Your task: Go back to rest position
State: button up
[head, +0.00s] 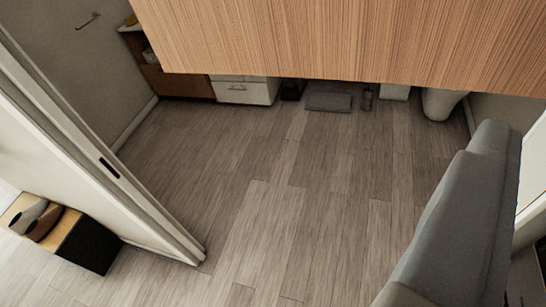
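My gripper is not clearly visible in the head view, so I cannot see whether it holds anything. The task names no object. A wide wood-grained panel (340,40) fills the top of the view, close to the camera, and hides what lies behind it.
A grey plank floor (270,190) lies open in the middle. A white door frame (100,160) stands at left, with a low wood-and-black unit (85,245) holding shoes beyond it. A long grey rounded shape (460,230) borders the right. Drawers (245,90) and a grey mat (329,102) are at the back.

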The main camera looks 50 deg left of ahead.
jog(key=shift+s+a+f, duration=0.15)
jog(key=shift+s+a, duration=0.1)
jog(key=shift+a, duration=0.15)
notch_tip(320, 180, down, 7)
jog(key=b, duration=0.7)
